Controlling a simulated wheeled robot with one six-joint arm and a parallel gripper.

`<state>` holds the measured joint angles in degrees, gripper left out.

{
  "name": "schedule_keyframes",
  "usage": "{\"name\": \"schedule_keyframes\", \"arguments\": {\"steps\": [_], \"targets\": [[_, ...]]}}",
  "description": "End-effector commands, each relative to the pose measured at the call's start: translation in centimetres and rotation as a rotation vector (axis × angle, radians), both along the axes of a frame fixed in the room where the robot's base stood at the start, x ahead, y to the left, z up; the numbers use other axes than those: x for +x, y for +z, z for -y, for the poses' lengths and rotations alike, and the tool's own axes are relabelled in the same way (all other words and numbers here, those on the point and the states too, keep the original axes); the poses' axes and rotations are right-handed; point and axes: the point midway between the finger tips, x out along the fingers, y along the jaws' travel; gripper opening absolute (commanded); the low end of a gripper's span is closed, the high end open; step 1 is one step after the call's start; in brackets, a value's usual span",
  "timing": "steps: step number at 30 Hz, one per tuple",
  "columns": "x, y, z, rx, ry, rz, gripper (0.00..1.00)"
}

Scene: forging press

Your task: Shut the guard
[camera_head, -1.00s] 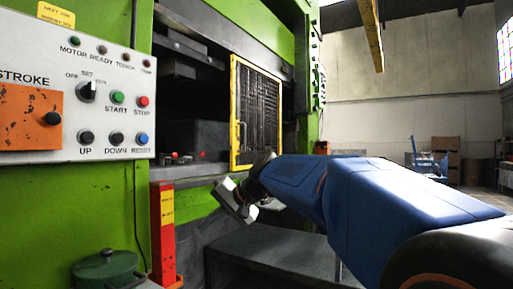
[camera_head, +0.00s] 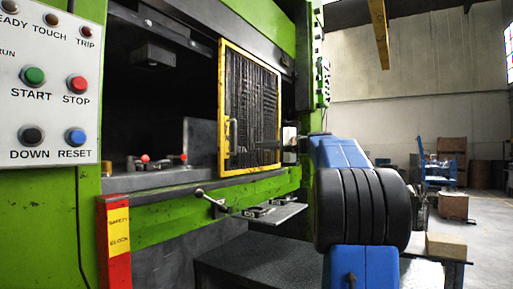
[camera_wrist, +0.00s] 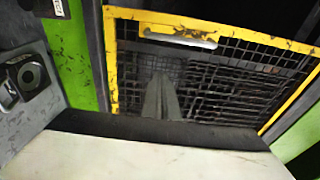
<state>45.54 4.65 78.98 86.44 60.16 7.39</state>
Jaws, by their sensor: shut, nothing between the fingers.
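The guard is a yellow-framed dark mesh panel (camera_head: 252,108). In the head view it covers the right part of the press opening, and the opening to its left is uncovered. A yellow handle (camera_head: 231,137) stands on its left edge. In the wrist view the guard frame (camera_wrist: 112,62) and a pale bar handle (camera_wrist: 180,38) near the top show at an angle. My gripper (camera_wrist: 162,82) is shut and empty, its grey fingers in front of the mesh, below the handle in that picture. Contact with the mesh cannot be told. In the head view my arm hides most of the gripper.
The control panel (camera_head: 45,90) with buttons is at the left. A red and yellow safety block (camera_head: 117,240) stands below it. Small red knobs (camera_head: 146,159) show inside the opening. A lever (camera_head: 211,199) and a grey plate (camera_head: 275,213) stick out below the guard. Open floor lies at far right.

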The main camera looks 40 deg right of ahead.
Motion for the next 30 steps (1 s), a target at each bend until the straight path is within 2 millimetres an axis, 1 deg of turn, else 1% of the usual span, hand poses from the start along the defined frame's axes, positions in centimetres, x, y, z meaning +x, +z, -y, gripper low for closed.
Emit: {"name": "schedule_keyframes", "arguments": {"steps": [3, 9, 17, 24, 30], "targets": [[2.0, -0.2, -0.5, 0.001, 0.003, -0.001, 0.0], [5.2, -0.2, -1.4, -0.001, 0.003, -0.002, 0.0], [8.6, -0.2, -2.3, -0.001, 0.002, -0.002, 0.0], [7.0, -0.1, -4.4, -0.001, 0.001, -0.002, 0.0], [6.3, -0.1, -5.4, -0.001, 0.0, -0.002, 0.0]]}}
